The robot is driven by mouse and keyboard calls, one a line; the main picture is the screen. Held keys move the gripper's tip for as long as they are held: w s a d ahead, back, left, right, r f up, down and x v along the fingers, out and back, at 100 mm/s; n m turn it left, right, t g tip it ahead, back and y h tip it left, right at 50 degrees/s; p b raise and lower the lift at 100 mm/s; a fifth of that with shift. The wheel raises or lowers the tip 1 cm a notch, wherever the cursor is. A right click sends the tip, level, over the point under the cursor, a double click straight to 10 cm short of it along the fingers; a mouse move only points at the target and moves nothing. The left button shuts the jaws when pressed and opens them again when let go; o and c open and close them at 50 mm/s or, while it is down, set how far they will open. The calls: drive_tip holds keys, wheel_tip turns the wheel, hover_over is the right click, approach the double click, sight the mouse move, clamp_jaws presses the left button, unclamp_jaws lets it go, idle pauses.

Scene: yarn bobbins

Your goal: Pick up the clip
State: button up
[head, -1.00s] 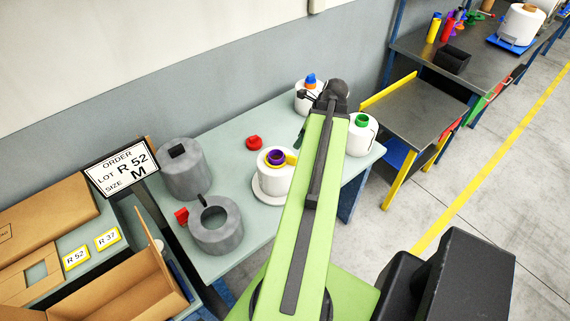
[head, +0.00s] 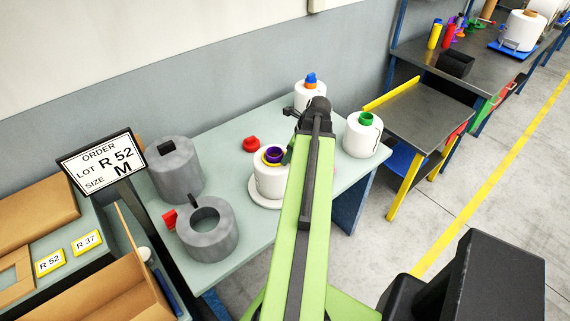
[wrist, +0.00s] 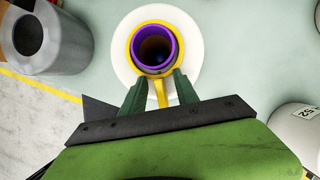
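The yellow piece, a ring with a straight tab that looks like the clip (wrist: 161,94), sits around the purple tube (wrist: 154,48) of a white bobbin. In the head view the purple tube (head: 273,156) tops the white bobbin (head: 270,182), and my arm partly covers it. My gripper (wrist: 159,86) is open in the wrist view. Its two dark green fingers stand on either side of the yellow tab, with gaps showing on both sides. I cannot tell the height of the fingertips above the tab.
White bobbins with blue (head: 311,79) and green (head: 365,119) tops stand behind and right. Two grey cylinders (head: 175,172) (head: 208,232) stand left. A small red piece (head: 251,145) lies on the pale table (head: 225,125). An order sign (head: 101,160) stands at the left.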

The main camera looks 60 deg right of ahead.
drive_tip(key=shift+r, duration=0.1)
clamp_jaws()
drive_tip(key=shift+r, duration=0.1)
idle(0.3)
drive_tip(key=shift+r+p, duration=0.35)
drive_tip(key=shift+p, duration=0.25)
wheel_tip(320, 180, up, 4)
drive_tip(key=p, duration=0.3)
drive_tip(key=shift+f+p, duration=0.1)
drive_tip(key=shift+p, duration=0.3)
drive_tip(key=s+d+r+p, duration=0.6)
drive_tip(key=s+d, duration=0.1)
drive_tip(key=s, duration=0.2)
drive_tip(key=shift+d+r, duration=0.15)
drive_tip(key=shift+d, duration=0.1)
